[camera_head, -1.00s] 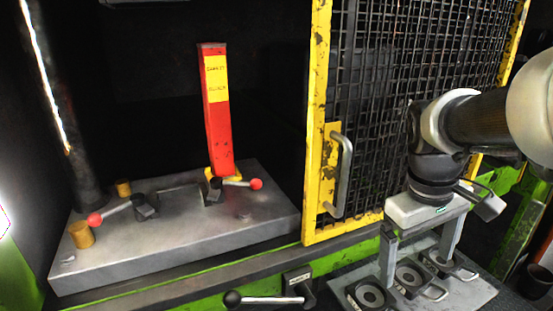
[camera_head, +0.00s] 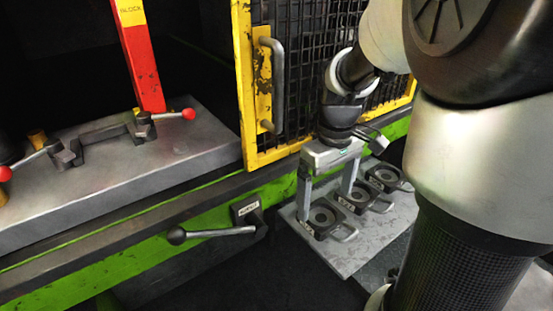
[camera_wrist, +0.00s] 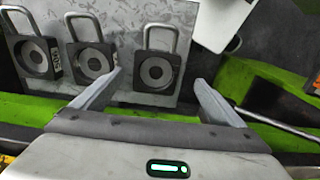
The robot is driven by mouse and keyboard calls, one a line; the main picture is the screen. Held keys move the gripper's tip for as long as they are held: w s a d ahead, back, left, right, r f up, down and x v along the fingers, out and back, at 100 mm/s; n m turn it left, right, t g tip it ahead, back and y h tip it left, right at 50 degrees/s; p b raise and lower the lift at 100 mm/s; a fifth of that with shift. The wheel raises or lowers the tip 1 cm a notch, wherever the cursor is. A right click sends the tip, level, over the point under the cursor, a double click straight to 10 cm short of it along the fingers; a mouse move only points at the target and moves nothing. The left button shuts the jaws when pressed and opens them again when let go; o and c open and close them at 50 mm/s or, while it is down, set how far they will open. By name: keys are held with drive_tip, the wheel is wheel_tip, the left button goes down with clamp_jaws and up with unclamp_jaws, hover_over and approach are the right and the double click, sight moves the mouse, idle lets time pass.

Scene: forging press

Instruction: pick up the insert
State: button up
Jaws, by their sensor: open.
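Three inserts lie in a row on a grey plate (camera_head: 352,253). Each is a dark square block with a pale round ring in its face and a loop handle. The nearest insert (camera_head: 322,218) is below my gripper (camera_head: 325,204); the middle one (camera_head: 354,197) and far one (camera_head: 384,178) are partly behind the fingers or beyond them. In the wrist view, my open gripper (camera_wrist: 158,78) has one insert (camera_wrist: 157,71) framed between its fingertips, with nothing held. The other two inserts (camera_wrist: 92,62) and (camera_wrist: 34,56) are to the left. I cannot tell the exact height gap.
A yellow-framed mesh guard (camera_head: 243,90) with a grey handle stands behind and left of the gripper. A lever (camera_head: 215,233) sticks out from the green press front (camera_head: 140,250). A red block post (camera_head: 143,60) stands on the steel bed (camera_head: 110,190). My arm fills the right.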

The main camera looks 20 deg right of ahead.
sight(323, 219)
drive_tip(key=shift+w+d+f+b, duration=0.1)
drive_tip(key=shift+w+f+b, duration=0.05)
drive_tip(key=shift+f, duration=0.8)
drive_tip(key=shift+w+d+f+b, duration=0.1)
drive_tip(key=shift+f+b, duration=0.1)
drive_tip(key=shift+f, duration=0.8)
drive_tip(key=shift+w+f+b, duration=0.15)
drive_tip(key=shift+f, duration=0.8)
drive_tip(key=c, duration=2)
drive_tip(key=shift+w+r, duration=0.1)
drive_tip(key=shift+r, duration=0.05)
drive_tip(key=shift+c, duration=0.8)
